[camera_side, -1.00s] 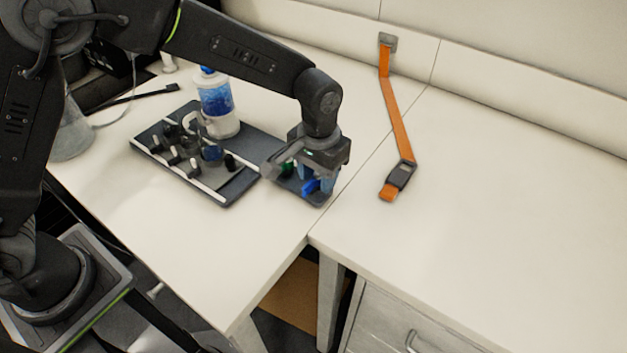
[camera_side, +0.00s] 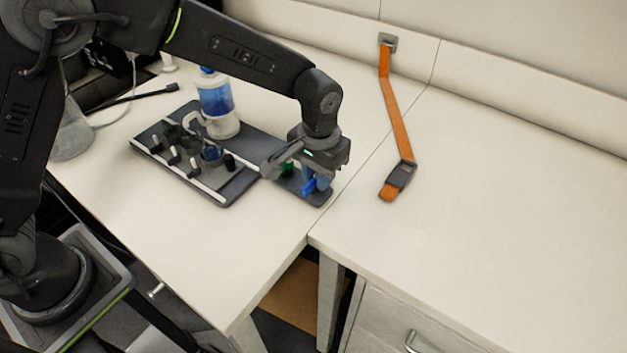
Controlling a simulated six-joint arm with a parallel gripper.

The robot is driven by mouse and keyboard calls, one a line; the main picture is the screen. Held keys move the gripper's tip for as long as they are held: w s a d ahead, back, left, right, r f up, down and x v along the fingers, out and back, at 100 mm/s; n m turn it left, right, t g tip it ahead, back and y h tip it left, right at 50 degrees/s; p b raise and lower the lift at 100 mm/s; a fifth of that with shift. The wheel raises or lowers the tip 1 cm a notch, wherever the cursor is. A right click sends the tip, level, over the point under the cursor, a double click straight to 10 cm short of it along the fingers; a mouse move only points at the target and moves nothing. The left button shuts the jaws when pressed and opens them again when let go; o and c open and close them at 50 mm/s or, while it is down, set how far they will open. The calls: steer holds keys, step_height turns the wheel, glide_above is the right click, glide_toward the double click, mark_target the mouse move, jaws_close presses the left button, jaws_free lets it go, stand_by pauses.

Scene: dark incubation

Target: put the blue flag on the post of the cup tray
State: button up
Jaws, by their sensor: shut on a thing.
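The blue flag (camera_side: 309,187) is between the fingers of my gripper (camera_side: 316,183), low over the dark plate (camera_side: 322,200) near the table's edge. My gripper is shut on it, and the fingers partly hide it. I cannot tell whether the flag touches the plate. A green piece (camera_side: 287,168) shows just left of my gripper, partly hidden. The cup tray (camera_side: 234,195) is the dark tray to the left, with white rails and several small dark posts and clear cups on it. I cannot make out which post is the tray's flag post.
A bottle with blue liquid (camera_side: 216,103) stands at the tray's back. A clear flask (camera_side: 72,135) is at the far left. An orange strap (camera_side: 395,118) with a dark buckle lies on the right table. The right table is otherwise clear.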

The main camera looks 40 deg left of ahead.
steer(key=shift+r, duration=1.75)
steer(key=shift+a, duration=0.1)
